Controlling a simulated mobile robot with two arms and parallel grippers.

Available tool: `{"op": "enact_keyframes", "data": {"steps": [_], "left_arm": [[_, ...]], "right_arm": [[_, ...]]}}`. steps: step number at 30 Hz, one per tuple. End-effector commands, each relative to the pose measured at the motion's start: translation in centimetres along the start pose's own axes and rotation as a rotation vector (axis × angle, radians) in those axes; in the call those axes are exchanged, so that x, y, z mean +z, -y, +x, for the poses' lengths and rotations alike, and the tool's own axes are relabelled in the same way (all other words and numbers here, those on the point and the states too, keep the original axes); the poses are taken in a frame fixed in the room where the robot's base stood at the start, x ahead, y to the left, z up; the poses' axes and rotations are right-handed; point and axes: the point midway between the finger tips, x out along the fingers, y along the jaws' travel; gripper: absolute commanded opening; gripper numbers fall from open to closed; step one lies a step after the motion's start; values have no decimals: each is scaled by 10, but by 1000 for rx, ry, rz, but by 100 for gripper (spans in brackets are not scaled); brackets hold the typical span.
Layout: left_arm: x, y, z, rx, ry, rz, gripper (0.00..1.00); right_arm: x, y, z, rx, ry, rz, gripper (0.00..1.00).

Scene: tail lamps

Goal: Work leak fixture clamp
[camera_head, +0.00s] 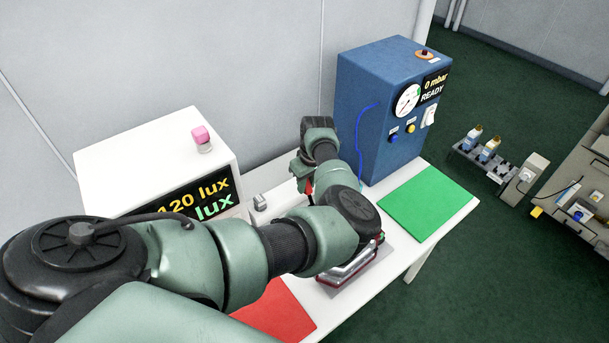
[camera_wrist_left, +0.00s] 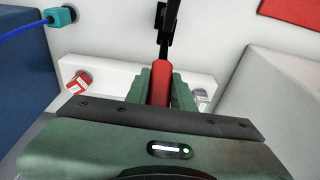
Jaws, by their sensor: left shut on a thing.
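My left gripper (camera_wrist_left: 160,95) is shut on the red clamp handle (camera_wrist_left: 161,80). A black clamp lever (camera_wrist_left: 170,25) runs on from the handle in the left wrist view. In the head view a bit of red (camera_head: 308,187) shows beside the gripper; my arm hides most of the fixture and the clamp. A red and clear lamp (camera_head: 352,268) lies on the table, partly behind my forearm. A teal connector (camera_wrist_left: 60,17) on a blue tube is at the upper left of the wrist view. My right gripper is out of view.
A white lux meter box (camera_head: 150,160) with a pink-topped piece (camera_head: 201,138) stands at the left. A green mat (camera_head: 430,203) lies clear at the right, a red mat (camera_head: 277,312) at the front. A rack with bottles (camera_head: 480,160) stands beyond the table.

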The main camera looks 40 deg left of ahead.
Motion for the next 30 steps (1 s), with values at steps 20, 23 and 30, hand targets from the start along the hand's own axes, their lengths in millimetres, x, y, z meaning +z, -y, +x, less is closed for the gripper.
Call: {"op": "enact_keyframes", "data": {"steps": [20, 23, 30], "left_arm": [[1, -2, -4, 5, -56, -1, 35], [1, -2, -4, 4, -55, -1, 45], [2, -1, -3, 2, -52, 0, 45]], "right_arm": [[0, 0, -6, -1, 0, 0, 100], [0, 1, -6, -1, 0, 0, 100], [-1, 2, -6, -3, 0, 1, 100]]}}
